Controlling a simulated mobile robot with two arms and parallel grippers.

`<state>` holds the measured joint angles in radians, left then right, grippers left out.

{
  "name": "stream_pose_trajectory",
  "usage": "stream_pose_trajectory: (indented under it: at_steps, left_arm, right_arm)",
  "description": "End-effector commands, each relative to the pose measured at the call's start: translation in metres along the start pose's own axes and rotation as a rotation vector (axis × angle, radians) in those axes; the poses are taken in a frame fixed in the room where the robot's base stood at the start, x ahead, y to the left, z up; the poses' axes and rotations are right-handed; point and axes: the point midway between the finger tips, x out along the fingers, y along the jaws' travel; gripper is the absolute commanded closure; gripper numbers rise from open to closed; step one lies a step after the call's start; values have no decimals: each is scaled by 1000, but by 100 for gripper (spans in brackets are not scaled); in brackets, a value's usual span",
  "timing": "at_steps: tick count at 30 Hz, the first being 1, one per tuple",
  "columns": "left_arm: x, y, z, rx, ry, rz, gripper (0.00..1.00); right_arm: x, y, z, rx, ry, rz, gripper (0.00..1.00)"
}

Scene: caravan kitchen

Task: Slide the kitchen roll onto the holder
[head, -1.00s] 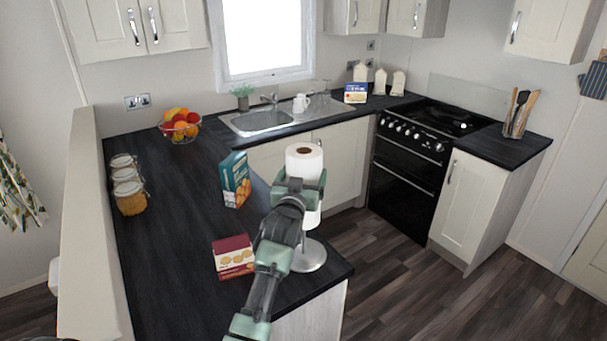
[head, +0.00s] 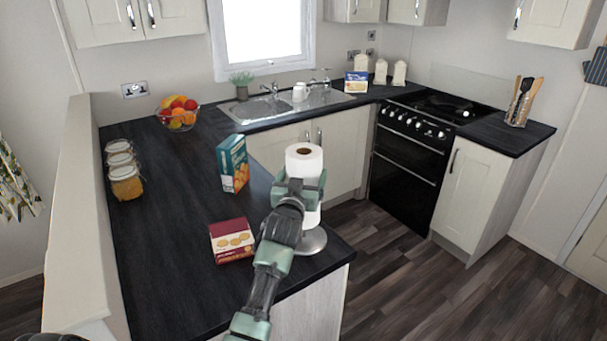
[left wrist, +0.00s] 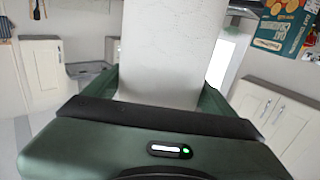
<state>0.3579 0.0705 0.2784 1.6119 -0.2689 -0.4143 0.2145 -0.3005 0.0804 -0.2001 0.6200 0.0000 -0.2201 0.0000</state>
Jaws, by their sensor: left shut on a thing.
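The kitchen roll (head: 304,161) is white and upright, with a brown core showing at its top. My left gripper (head: 300,190) is shut around it, and the roll also fills the middle of the left wrist view (left wrist: 170,50). The round metal base of the holder (head: 314,242) stands on the worktop near its front right corner, just below the roll. The holder's post is hidden, so I cannot tell whether it is inside the core or whether the roll touches the base. My right gripper is not in view.
A red biscuit box (head: 231,241) lies left of my left gripper. A teal box (head: 232,164) stands behind it on the dark worktop (head: 175,240). Several jars (head: 124,180) line the left edge. A fruit bowl (head: 177,115) and sink (head: 262,108) are farther back.

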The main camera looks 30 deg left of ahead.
Motion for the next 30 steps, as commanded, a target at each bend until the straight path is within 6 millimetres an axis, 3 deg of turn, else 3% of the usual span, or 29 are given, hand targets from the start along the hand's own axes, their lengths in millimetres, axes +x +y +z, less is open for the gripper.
stream_pose_trajectory:
  at_steps: [18,30]
  left_arm:
    - [0,0,46,-1,1,0,62]
    - [0,0,59,-1,2,-1,62]
  right_arm:
    - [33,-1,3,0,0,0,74]
    - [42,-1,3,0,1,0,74]
